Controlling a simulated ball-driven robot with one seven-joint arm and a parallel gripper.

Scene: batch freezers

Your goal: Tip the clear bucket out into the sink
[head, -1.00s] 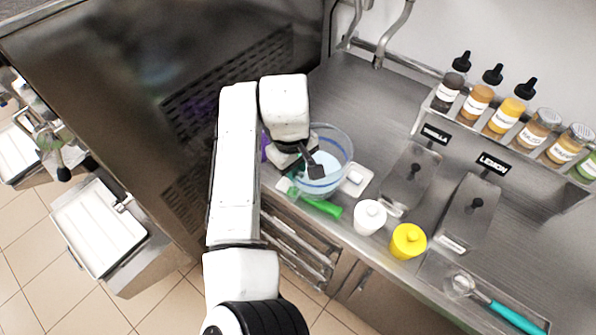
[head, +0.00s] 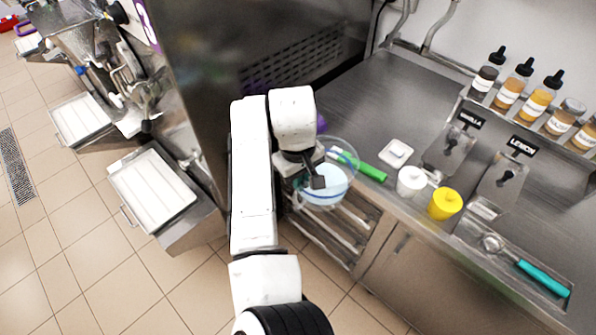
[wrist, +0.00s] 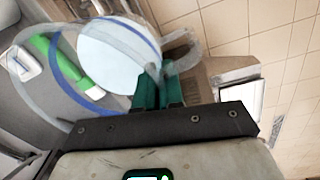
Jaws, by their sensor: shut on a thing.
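The clear bucket (head: 342,190) has a blue band and pale bluish contents. It is held in front of the steel counter's edge, above the shelf rails. My gripper (head: 317,182) is shut on it at its near left side. In the wrist view the dark green fingertips (wrist: 158,90) are closed at the rim of the bucket (wrist: 118,62). Whether they hold the wall or a handle is unclear. No sink basin can be made out in either view.
The steel counter (head: 350,105) carries a green-handled tool (head: 371,172), a white dish (head: 396,153), a white jar (head: 411,181) and a yellow jar (head: 444,203). Bottles (head: 536,98) line a shelf at the right. A large steel machine (head: 210,60) stands left. Tiled floor (head: 60,220) is open.

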